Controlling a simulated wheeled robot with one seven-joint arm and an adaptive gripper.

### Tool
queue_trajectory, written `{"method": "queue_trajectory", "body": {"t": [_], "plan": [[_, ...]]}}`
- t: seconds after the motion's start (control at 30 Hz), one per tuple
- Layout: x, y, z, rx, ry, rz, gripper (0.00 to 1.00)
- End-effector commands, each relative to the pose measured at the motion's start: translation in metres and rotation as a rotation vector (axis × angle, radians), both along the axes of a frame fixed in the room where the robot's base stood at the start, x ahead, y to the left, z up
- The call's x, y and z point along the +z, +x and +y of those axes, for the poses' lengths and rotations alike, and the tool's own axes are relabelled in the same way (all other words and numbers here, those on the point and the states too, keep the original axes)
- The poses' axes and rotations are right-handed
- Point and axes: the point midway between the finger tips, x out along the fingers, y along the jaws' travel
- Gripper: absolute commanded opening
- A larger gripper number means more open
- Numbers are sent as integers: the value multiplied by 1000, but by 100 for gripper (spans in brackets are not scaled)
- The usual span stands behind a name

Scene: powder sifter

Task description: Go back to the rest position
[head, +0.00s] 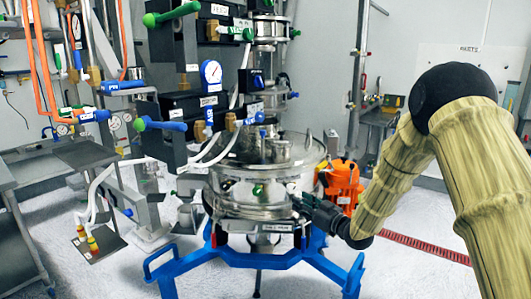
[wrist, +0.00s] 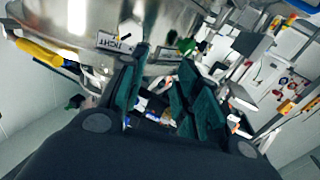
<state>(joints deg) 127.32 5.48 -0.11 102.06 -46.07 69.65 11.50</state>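The powder sifter is a round steel vessel (head: 250,200) on a blue frame (head: 262,262), in the middle of the head view. My gripper (head: 303,204) is at the vessel's right side, reaching in from the right with my arm in a padded tan cover. In the wrist view, the fingers of my gripper (wrist: 164,62) stand apart, with nothing seen held between them. The steel vessel (wrist: 180,20) fills the top of that view, close beyond the fingertips. I cannot tell whether the fingers touch it.
An orange motor (head: 342,182) stands right behind my gripper. Valves with blue and green handles (head: 172,13) and hoses crowd the left. A red floor grate (head: 425,248) lies at right. White floor is open in front.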

Motion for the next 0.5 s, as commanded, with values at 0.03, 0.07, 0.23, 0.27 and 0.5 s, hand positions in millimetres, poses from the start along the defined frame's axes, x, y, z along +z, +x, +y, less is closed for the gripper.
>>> {"method": "queue_trajectory", "body": {"t": [0.03,0.07,0.23,0.27,0.5], "plan": [[-30,-11,-2,-25,-3,57,32],[-46,-17,-4,-43,-6,89,32],[-134,-60,-15,-135,-31,272,32],[-149,-70,-17,-151,-37,305,32],[-256,-156,-34,-268,-93,566,32]]}}
